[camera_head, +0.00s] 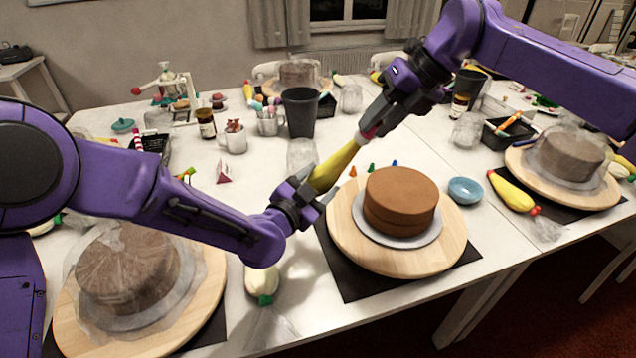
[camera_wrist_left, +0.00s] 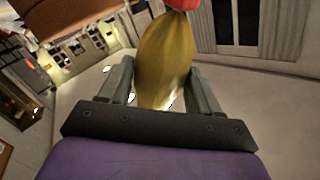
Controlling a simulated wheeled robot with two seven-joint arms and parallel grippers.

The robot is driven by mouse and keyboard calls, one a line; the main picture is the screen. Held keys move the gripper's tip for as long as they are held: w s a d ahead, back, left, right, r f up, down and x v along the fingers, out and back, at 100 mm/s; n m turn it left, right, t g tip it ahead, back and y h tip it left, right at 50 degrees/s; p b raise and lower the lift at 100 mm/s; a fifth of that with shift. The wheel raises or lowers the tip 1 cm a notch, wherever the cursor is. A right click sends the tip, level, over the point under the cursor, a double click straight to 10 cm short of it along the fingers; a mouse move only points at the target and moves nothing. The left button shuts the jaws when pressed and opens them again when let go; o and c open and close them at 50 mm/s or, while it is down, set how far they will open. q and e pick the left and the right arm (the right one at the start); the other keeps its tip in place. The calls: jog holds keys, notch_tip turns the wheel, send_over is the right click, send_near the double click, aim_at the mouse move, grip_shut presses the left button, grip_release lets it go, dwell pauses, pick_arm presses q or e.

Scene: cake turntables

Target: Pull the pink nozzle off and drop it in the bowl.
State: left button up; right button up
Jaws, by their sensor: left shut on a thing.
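My left gripper (camera_head: 312,192) is shut on the yellow piping bag (camera_head: 334,168) and holds it tilted above the table, tip up to the right. The bag also fills the middle of the left wrist view (camera_wrist_left: 165,60), between the fingers (camera_wrist_left: 158,95). The pink nozzle (camera_head: 369,133) is at the bag's upper end, beyond a whitish collar; its reddish-pink end shows at the top of the wrist view (camera_wrist_left: 182,4). My right gripper (camera_head: 376,122) is at the nozzle, its fingers partly hiding it; whether they are closed on it is unclear. The blue bowl (camera_head: 465,190) stands right of the brown cake.
The brown cake (camera_head: 400,203) stands on a wooden turntable (camera_head: 350,240) below the bag. Small orange (camera_head: 352,171), green (camera_head: 371,168) and blue (camera_head: 395,163) nozzles stand behind it. A dark cup (camera_head: 300,112) is behind the bag. Wrapped cakes stand on turntables at left and right.

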grip_shut()
jog(key=shift+v, duration=2.65)
jog(key=shift+f, duration=0.1)
